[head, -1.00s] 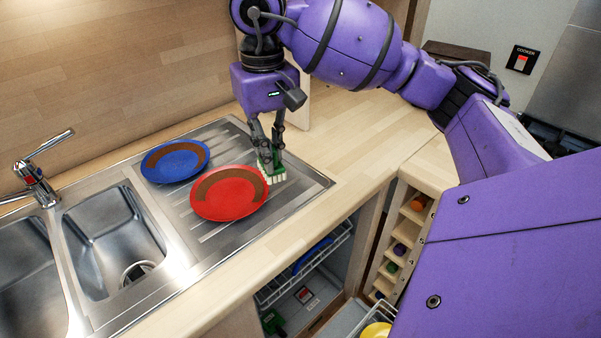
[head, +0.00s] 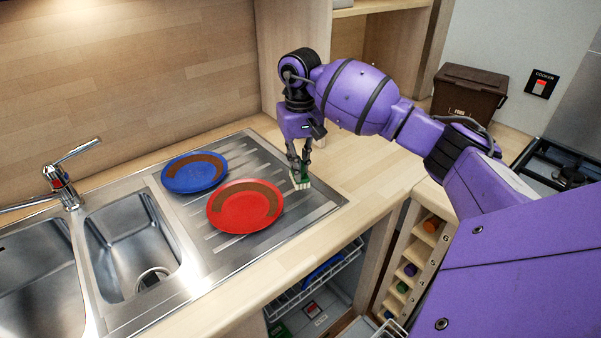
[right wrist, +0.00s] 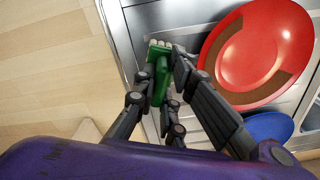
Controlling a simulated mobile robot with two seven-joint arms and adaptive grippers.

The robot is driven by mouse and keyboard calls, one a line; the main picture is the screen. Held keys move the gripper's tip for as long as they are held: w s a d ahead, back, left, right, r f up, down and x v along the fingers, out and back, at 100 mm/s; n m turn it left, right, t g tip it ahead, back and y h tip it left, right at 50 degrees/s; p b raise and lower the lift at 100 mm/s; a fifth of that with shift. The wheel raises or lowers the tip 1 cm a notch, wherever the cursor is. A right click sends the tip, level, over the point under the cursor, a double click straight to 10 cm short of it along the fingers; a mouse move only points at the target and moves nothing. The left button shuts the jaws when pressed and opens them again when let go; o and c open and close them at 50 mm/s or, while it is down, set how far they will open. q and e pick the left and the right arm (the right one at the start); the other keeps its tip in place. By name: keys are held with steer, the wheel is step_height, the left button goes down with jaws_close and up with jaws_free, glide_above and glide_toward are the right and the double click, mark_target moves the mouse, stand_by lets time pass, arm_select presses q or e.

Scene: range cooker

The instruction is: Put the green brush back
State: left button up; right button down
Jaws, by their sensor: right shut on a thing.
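The green brush (head: 297,179), with pale bristles, is at the right end of the metal draining board, beside the red plate. My right gripper (head: 300,160) comes down from above and is shut on the brush. In the right wrist view the brush (right wrist: 161,76) sits between the fingers of the gripper (right wrist: 160,80), its bristles pointing away from the wrist. Whether the bristles touch the board is hard to tell. My left gripper does not show.
A red plate (head: 240,212) and a blue plate (head: 190,180), each with a brown smear, lie on the draining board (head: 222,249). The sink (head: 130,245) is to the left. An open dishwasher rack (head: 300,288) is below the counter. A brown bin (head: 468,95) stands at the back right.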

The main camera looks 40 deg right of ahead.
step_height(320, 180, down, 3)
steer(key=shift+w+d+f, duration=0.1)
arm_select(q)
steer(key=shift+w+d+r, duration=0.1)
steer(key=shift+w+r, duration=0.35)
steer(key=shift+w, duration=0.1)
arm_select(e)
steer(key=shift+f, duration=0.1)
steer(key=shift+f, duration=0.3)
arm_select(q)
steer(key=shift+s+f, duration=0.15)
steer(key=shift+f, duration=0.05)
arm_select(e)
steer(key=c, duration=1.8)
jaws_free()
steer(key=shift+r, duration=0.1)
steer(key=shift+r, duration=0.15)
step_height(320, 180, up, 11)
steer(key=shift+r+b, duration=0.1)
steer(key=shift+b, duration=0.3)
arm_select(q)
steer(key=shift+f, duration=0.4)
arm_select(e)
steer(key=shift+r, duration=0.45)
